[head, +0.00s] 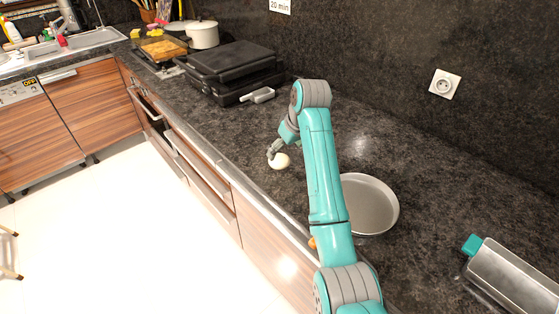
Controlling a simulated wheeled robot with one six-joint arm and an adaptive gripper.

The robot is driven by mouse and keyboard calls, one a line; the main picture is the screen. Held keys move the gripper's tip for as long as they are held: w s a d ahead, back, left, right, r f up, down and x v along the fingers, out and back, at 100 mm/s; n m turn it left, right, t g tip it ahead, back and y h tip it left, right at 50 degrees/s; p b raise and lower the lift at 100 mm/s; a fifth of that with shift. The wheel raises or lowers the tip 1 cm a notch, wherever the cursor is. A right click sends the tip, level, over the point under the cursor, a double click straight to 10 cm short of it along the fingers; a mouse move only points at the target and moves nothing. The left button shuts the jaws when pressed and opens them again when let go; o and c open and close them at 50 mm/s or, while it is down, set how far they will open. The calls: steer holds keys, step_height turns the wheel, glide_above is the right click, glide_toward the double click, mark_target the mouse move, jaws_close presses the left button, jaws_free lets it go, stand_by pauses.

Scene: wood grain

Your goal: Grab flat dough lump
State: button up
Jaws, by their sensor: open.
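A small pale, rounded dough lump (282,161) sits on the dark stone counter, left of my arm. My gripper (273,154) is right at the lump's upper left side. The gripper is open, with a grey finger close to the lump. I cannot tell whether it touches the lump. The far side of the gripper is partly hidden by my own wrist.
A round metal pan (372,205) lies right of my arm. A black grill (232,68) with a pale handle stands behind. A metal container (512,274) is at the lower right. A white pot (202,35) stands at the back. The counter's front edge is near the lump.

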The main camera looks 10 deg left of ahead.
mark_target(279, 159)
steer(key=shift+x, duration=3)
steer(key=shift+a, duration=0.1)
steer(key=c, duration=1.3)
